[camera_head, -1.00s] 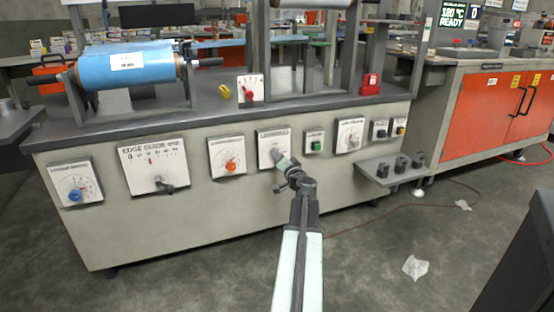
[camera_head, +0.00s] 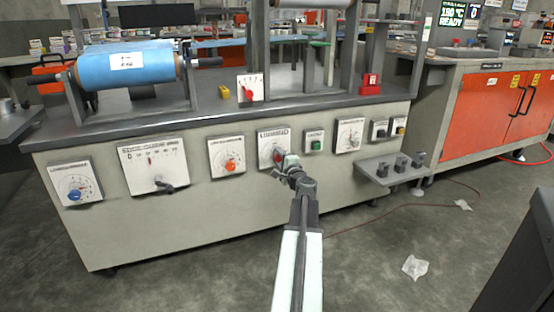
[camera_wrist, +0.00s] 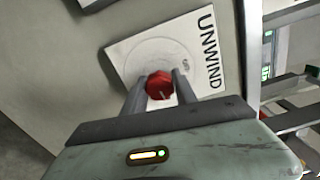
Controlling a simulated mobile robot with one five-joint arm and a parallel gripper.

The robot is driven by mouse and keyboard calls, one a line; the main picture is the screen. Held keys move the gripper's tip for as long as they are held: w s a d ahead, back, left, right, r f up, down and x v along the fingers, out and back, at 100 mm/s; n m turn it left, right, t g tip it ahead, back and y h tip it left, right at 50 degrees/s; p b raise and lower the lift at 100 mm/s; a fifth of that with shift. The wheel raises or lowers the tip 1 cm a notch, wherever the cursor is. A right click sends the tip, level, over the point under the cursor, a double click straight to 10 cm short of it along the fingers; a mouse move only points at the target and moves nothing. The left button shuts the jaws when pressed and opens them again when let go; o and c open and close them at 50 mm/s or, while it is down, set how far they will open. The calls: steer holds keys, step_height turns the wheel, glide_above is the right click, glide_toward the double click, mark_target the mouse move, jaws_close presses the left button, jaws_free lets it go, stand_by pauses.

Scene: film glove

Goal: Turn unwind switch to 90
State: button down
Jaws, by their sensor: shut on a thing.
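The unwind switch is a red knob (camera_wrist: 160,86) on a white plate marked UNWIND (camera_wrist: 205,40) in the wrist view. My gripper (camera_wrist: 158,92) has one finger on each side of the knob and is shut on it. In the head view my gripper (camera_head: 284,164) reaches the plate (camera_head: 267,138) on the cabinet front, with a bit of red showing beside the fingers. The plate's dial marks are too faint to read, so I cannot tell the knob's angle.
An orange knob (camera_head: 231,167) sits on the panel to the left and a green button (camera_head: 316,146) to the right. A small shelf with dark blocks (camera_head: 390,172) juts out at right. The floor in front is mostly clear.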

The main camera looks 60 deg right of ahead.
steer(key=shift+w+a+m, duration=0.1)
steer(key=shift+w+m, duration=0.05)
steer(key=shift+m, duration=0.45)
steer(key=c, duration=1)
jaws_free()
steer(key=v, duration=0.7)
steer(key=shift+s+a, duration=0.2)
steer(key=shift+s, duration=0.15)
